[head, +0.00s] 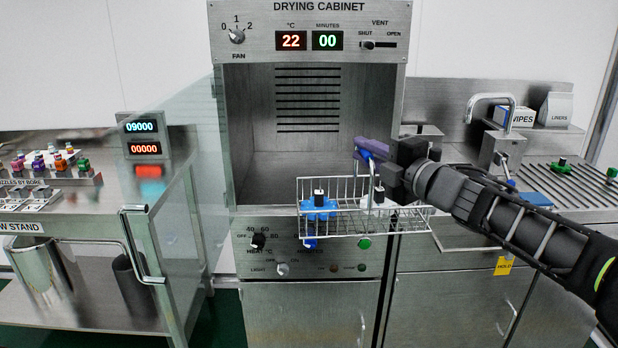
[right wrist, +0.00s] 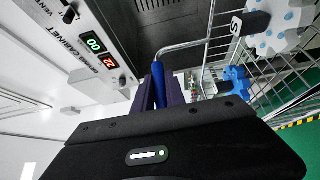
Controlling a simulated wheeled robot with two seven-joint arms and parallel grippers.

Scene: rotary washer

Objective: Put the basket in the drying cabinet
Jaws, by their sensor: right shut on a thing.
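The wire basket (head: 345,236) hangs from my right gripper (head: 372,150), in front of the drying cabinet (head: 308,8) opening. The gripper is shut on the basket's blue-gripped handle, which also shows in the right wrist view (right wrist: 158,85). The basket looks roughly level. My left gripper is not in view.
The open door stands beside the left bench, with a display unit (head: 144,138) behind it. Knobs (head: 258,240) sit on the panel below the chamber. A sink tap (head: 492,105) and a ribbed drainboard (head: 560,185) are to the right.

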